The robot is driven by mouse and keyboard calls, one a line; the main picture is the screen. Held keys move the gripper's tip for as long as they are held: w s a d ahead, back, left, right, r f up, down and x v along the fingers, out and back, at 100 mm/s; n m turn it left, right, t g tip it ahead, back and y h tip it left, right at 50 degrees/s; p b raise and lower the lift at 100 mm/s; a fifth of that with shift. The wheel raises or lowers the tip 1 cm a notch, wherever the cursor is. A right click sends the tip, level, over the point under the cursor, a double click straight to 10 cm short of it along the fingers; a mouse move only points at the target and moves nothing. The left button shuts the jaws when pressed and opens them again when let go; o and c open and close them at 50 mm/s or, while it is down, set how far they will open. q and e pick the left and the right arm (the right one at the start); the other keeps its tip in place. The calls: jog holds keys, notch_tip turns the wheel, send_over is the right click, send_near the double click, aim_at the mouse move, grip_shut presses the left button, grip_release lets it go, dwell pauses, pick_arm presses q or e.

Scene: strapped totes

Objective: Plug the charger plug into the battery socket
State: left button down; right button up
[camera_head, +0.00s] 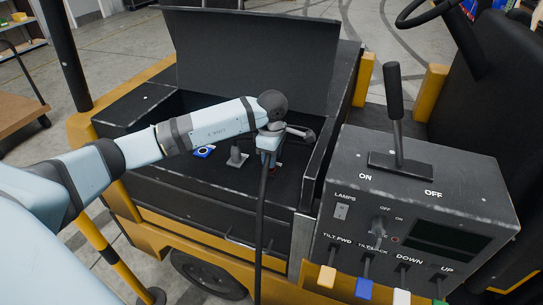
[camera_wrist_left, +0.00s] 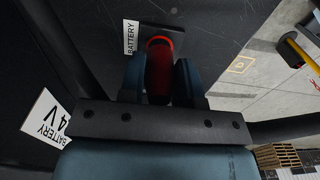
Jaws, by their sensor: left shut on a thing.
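My left gripper (camera_head: 271,146) reaches into the open battery compartment from the left, near the compartment's right side. In the left wrist view its two dark blue fingers are closed on the charger plug (camera_wrist_left: 158,75), a dark red body with a brighter red end. That end is in front of the dark battery socket plate (camera_wrist_left: 181,35), beside a white BATTERY label (camera_wrist_left: 130,37). The plug end overlaps the plate, hiding the opening; I cannot tell whether it is inserted or only close. A black cable (camera_head: 260,225) hangs from the gripper over the compartment's front. My right gripper is not in view.
The compartment's raised black lid (camera_head: 255,55) stands behind my arm. A grey post (camera_head: 237,156) and a blue piece with a white ring (camera_head: 203,151) are left of the gripper. A control console (camera_head: 420,190) with a tall lever (camera_head: 395,100) stands close on the right.

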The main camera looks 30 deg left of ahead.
pick_arm(q)
jog(key=shift+s+f+b, duration=0.15)
jog(key=shift+f+b, duration=0.55)
jog(key=shift+f, duration=0.2)
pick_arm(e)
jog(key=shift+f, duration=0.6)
pick_arm(q)
jog(key=c, duration=0.7)
grip_release()
jog(key=shift+c, duration=0.2)
notch_tip(320, 180, up, 9)
jog(key=p, duration=0.3)
jog(key=shift+d+f+p, duration=0.1)
jog(key=shift+f+p, duration=0.1)
jog(key=shift+p, duration=0.2)
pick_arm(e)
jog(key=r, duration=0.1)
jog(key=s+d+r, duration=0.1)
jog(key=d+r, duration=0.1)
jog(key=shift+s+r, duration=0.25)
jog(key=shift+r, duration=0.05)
